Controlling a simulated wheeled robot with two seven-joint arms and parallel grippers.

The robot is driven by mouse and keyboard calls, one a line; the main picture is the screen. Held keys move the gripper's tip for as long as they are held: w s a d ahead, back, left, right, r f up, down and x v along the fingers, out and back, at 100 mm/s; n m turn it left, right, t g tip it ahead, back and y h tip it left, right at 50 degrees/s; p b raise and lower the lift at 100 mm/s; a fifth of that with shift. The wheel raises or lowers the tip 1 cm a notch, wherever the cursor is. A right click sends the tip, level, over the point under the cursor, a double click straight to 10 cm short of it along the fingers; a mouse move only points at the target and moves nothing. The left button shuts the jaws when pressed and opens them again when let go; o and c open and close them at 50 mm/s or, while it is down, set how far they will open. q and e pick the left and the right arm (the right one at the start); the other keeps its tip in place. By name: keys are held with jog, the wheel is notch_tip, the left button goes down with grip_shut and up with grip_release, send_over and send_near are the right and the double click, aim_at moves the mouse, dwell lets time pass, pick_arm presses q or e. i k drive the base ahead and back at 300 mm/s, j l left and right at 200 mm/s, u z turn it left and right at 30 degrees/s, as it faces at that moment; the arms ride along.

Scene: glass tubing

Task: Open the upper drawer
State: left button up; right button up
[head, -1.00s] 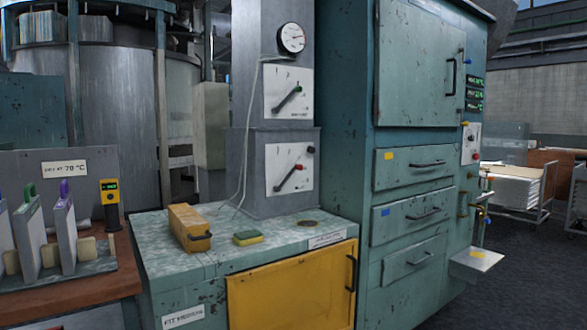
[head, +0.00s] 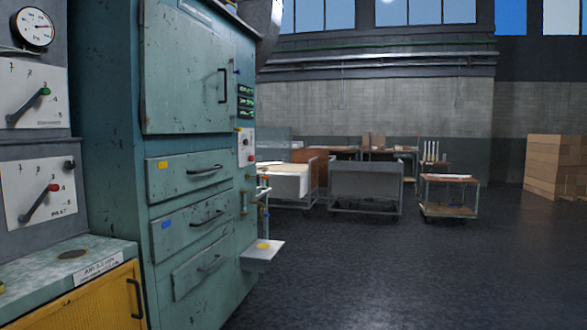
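The upper drawer (head: 178,178) is in the green cabinet (head: 110,140) on the left of the head view. It has a yellow label and a dark bar handle (head: 204,170), and it looks shut. Below it is a drawer with a blue label (head: 178,232), and under that a third drawer (head: 190,272); both look shut. Above them is a large cabinet door (head: 180,75) with a vertical handle, closed. Neither of my grippers is in view.
A small shelf (head: 268,255) juts out from the cabinet's right side. A counter with a yellow door (head: 85,305) stands at the lower left. Carts (head: 365,188) and stacked boxes (head: 556,165) are farther back. The dark floor (head: 400,275) at right is clear.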

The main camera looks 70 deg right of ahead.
aim_at(167, 177)
jog(key=z, duration=1.6)
